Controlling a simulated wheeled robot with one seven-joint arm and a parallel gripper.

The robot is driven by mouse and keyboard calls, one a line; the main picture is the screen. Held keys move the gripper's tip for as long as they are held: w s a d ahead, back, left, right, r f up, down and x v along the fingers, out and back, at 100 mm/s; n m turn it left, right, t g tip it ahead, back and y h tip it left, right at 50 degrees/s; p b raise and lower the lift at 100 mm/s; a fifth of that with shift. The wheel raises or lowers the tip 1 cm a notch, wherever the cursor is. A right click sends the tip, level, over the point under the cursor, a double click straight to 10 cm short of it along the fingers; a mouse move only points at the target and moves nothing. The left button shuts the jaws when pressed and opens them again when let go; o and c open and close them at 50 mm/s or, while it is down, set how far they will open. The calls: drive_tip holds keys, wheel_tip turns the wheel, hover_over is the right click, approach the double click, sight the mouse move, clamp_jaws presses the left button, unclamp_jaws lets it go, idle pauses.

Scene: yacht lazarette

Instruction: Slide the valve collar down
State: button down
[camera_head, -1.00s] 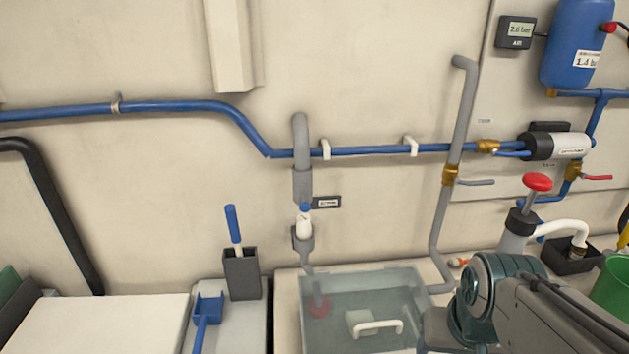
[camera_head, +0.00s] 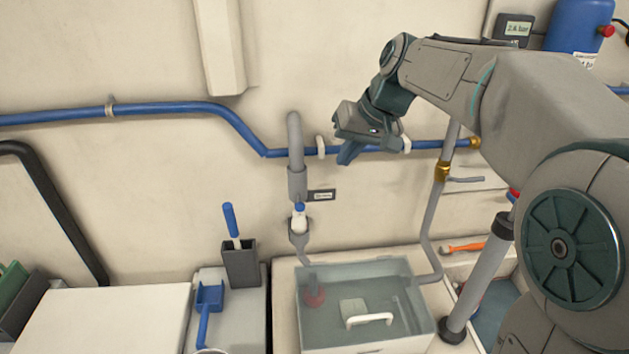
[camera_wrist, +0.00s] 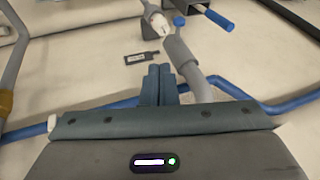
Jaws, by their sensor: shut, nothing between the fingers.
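The valve collar looks to be the grey sleeve (camera_head: 297,183) around the grey upright pipe on the wall, beside a small dark label (camera_head: 321,195). Below it is a white piece with a blue top (camera_head: 299,216), in a grey cup. My gripper (camera_head: 347,153) is raised to the right of the collar and a little higher, in front of the blue pipe. Its fingers are together and empty. In the wrist view, the closed fingertips (camera_wrist: 157,72) point toward the wall. The collar (camera_wrist: 178,50) shows just beyond them to the right, apart from them.
A blue pipe (camera_head: 185,106) runs across the wall on clips. A clear water tank (camera_head: 360,340) with a white handle stands below. A dark holder with a blue-handled tool (camera_head: 240,262) is left of it. My arm hides much of the right side.

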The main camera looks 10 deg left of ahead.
drive_tip(key=s+a+p+x, duration=0.1)
drive_tip(key=a+p+x, duration=0.1)
drive_tip(key=x, duration=1.1)
drive_tip(key=shift+s+a+r+p, duration=0.25)
drive_tip(key=shift+a+r+p, duration=0.05)
drive_tip(key=shift+f, duration=0.1)
wheel_tip(320, 180, down, 8)
drive_tip(key=b, duration=0.7)
drive_tip(key=shift+s+d+f, duration=0.1)
drive_tip(key=shift+s+f, duration=0.05)
